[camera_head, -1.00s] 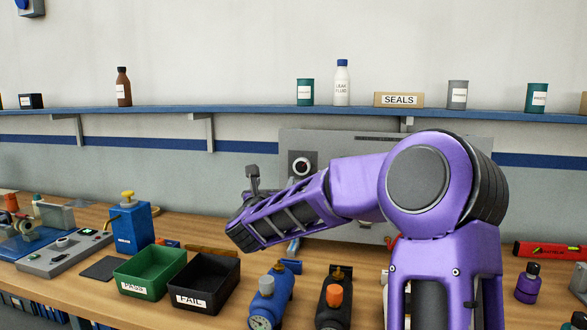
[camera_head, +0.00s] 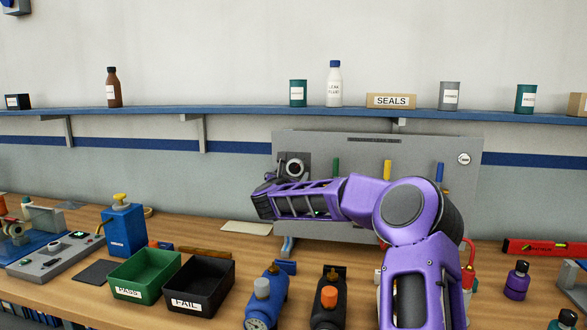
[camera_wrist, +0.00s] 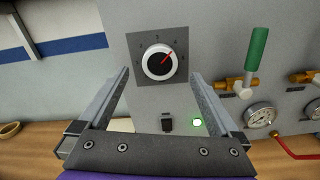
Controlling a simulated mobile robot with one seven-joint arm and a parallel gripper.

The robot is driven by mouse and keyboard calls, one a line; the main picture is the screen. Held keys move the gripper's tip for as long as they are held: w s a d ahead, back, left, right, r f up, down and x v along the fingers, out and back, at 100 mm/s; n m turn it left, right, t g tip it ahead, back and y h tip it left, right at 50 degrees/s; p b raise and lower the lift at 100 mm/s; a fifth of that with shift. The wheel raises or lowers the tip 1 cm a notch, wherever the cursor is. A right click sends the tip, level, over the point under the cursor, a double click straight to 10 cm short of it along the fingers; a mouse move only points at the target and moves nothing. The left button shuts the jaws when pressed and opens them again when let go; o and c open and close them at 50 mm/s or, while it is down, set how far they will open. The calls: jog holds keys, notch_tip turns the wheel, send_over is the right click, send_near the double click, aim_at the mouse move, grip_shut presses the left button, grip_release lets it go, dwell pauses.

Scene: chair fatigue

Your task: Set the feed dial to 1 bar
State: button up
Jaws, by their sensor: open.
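The feed dial (camera_wrist: 158,63) is a round white knob with a dark centre and a red pointer, on a dark square plate on the grey panel (camera_wrist: 215,35). In the wrist view its pointer aims up and to the right; the scale marks are too small to read surely. My gripper (camera_wrist: 160,77) is open, its two fingers either side of the dial in the picture, with nothing between them. I cannot tell how far the fingertips are from the panel.
A black switch (camera_wrist: 167,122) and lit green lamp (camera_wrist: 197,122) sit below the dial. A green-handled valve (camera_wrist: 257,50) and a gauge (camera_wrist: 260,115) are to the right. Green (camera_head: 117,283) and black (camera_head: 170,296) bins stand on the bench, left of a blue regulator (camera_head: 270,292).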

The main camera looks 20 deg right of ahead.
aim_at(295, 168)
jog(key=shift+p+x, duration=0.35)
jog(key=shift+x, duration=1.9)
jog(key=c, duration=1.4)
